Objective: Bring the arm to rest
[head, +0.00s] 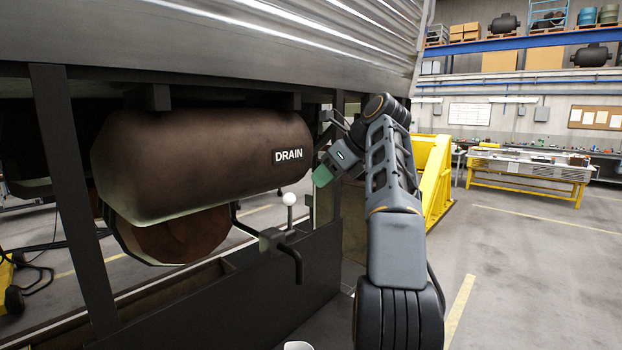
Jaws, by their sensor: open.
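My gripper (324,173) is at the end of my bent arm, right of the brown tank's end. A green part shows at its tip. It is open and I see nothing held in it. Its far side is hidden. My arm rises from the lower right, bends at the top and comes back down to the left. The tank (185,160) hangs under the railcar and bears a DRAIN label (289,155). Below the label are a drain pipe (293,262) and a lever with a white ball knob (289,199). The gripper looks apart from the knob.
The silver railcar body (230,45) overhangs the tank. A dark upright post (75,190) stands at left. A yellow frame (433,175) stands behind my arm. A yellow-legged workbench (530,177) is farther right. The floor (540,275) at right is clear.

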